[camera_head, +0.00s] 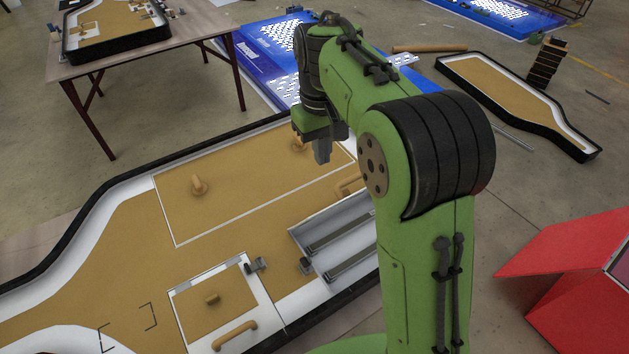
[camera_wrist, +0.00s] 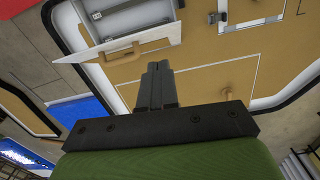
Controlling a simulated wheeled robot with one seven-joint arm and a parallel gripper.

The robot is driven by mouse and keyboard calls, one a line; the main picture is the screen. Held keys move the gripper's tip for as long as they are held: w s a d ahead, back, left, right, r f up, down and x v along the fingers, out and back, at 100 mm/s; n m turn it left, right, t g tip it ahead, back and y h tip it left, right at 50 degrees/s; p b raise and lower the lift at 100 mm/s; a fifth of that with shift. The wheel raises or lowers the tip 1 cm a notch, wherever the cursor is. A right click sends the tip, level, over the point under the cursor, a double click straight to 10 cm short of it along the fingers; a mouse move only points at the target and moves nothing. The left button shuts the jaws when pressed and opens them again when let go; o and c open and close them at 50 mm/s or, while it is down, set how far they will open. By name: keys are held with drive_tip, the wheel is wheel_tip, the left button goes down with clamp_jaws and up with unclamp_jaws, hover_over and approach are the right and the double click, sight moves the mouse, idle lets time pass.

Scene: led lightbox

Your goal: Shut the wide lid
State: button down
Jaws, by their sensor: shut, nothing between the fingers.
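An open rectangular compartment (camera_head: 340,236) with grey strips inside is in the tan lightbox panel, left of my arm. In the wrist view, a pale raised plate (camera_wrist: 125,44), seen nearly edge-on, stands along the open compartment (camera_wrist: 108,14); it looks like the open lid. A tan handle (camera_wrist: 126,58) shows beside it. In the head view that handle (camera_head: 348,185) is partly hidden by my arm. My gripper (camera_head: 322,152) is shut and empty above the panel's far side. Its closed fingers (camera_wrist: 157,72) point toward the handle area, apparently without contact.
A large white-outlined tan panel (camera_head: 240,190) with two knobs lies flat left of the compartment. A table (camera_head: 155,50) stands back left. A red object (camera_head: 570,270) is at right.

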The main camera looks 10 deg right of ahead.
drive_tip(key=w+a+f+n+g+p, duration=0.1)
drive_tip(key=w+a+f+g+p, duration=0.15)
drive_tip(key=w, duration=0.25)
drive_tip(key=shift+t, duration=0.45)
drive_tip(key=s+f, duration=0.1)
drive_tip(key=f, duration=0.3)
drive_tip(key=s+f+b, duration=0.1)
drive_tip(key=f, duration=0.2)
drive_tip(key=s+d+f, duration=0.1)
drive_tip(key=s+f, duration=0.1)
drive_tip(key=f, duration=0.2)
drive_tip(key=shift+d+f, duration=0.1)
drive_tip(key=shift+f, duration=0.2)
drive_tip(key=shift+s+d+f, duration=0.15)
drive_tip(key=shift+s+f, duration=0.05)
drive_tip(key=shift+s, duration=0.25)
drive_tip(key=shift+f, duration=0.1)
